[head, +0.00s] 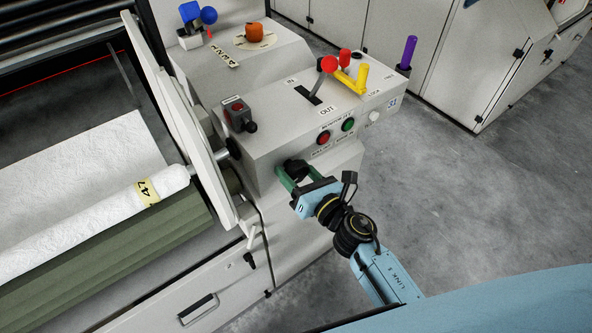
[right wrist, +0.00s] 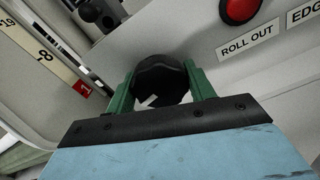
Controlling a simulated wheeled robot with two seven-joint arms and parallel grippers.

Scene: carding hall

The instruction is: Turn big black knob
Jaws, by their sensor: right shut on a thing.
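The big black knob (right wrist: 158,80) sits on the front face of the light grey machine housing. In the right wrist view it is between the two green fingers of my right gripper (right wrist: 160,92), with a white mark on its face. My right gripper (head: 287,176) is shut on this knob. In the head view the knob (head: 296,166) is partly hidden by the fingers. My left gripper is not in view.
Above the knob are a red button (head: 323,138), a green button (head: 348,124) and a lever with a red ball (head: 328,64). A yellow handle (head: 361,77) stands beside it. A white roll (head: 100,222) lies at left. Grey floor (head: 440,180) is clear at right.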

